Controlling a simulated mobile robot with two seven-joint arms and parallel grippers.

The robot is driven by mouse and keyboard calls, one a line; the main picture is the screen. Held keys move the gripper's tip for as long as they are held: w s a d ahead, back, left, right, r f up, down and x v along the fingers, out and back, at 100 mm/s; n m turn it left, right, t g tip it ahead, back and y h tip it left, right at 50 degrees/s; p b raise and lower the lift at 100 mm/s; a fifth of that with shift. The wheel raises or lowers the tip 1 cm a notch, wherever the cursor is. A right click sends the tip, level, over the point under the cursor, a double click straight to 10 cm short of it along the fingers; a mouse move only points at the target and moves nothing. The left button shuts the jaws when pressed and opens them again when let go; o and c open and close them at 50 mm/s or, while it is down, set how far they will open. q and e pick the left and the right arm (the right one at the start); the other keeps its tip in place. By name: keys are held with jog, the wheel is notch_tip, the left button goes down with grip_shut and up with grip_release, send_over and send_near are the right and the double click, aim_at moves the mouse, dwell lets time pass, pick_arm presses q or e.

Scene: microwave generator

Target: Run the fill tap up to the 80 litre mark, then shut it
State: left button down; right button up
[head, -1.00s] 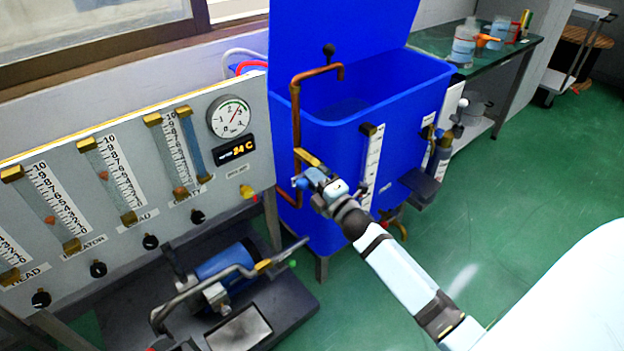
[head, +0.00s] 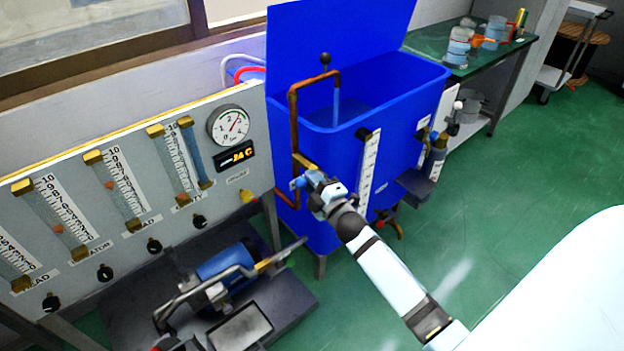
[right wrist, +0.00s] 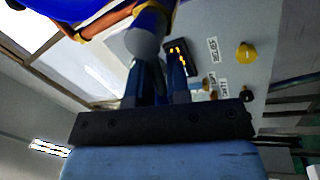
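The blue tank (head: 400,100) stands with its lid up. A copper pipe (head: 294,125) runs up its left side and bends over the rim. A blue stream of water (head: 336,105) falls from the spout into the tank. The white level scale (head: 368,170) is on the tank's front; its marks are too small to read. My right gripper (head: 308,182) is at the blue tap handle (head: 296,184) low on the pipe. The right wrist view shows a grey-blue knob (right wrist: 146,42) at the fingers (right wrist: 158,82); their grip is unclear. My left gripper is out of view.
A grey panel (head: 130,250) with flow tubes and a dial gauge (head: 230,124) stands close on the left. A blue pump (head: 225,264) sits on a dark base below. A green bench (head: 470,60) with jars is at the back right. The green floor at right is clear.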

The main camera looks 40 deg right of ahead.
jog(key=shift+o, duration=1)
jog(key=shift+a+r, duration=0.15)
jog(key=shift+a, duration=0.35)
jog(key=shift+a+r, duration=0.1)
pick_arm(q)
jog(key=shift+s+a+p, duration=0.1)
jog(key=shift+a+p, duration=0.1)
jog(key=shift+p, duration=0.5)
pick_arm(e)
jog(key=s+f, duration=0.2)
jog(key=s, duration=1.1)
jog(key=shift+s+d+f, duration=0.2)
jog(key=shift+s+f, duration=0.05)
jog(key=shift+f, duration=0.05)
jog(key=shift+o, duration=0.3)
pick_arm(q)
jog(key=p, duration=0.3)
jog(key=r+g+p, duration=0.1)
jog(key=p, duration=0.2)
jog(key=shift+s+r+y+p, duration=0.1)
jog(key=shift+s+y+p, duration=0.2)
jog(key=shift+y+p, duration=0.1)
pick_arm(e)
jog(key=w+r+n+y, duration=0.2)
jog(key=w+n+y, duration=0.1)
jog(key=w, duration=1.2)
jog(key=shift+w+d+r+y, duration=0.2)
jog(key=shift+r+y, duration=0.15)
jog(key=shift+y, duration=0.15)
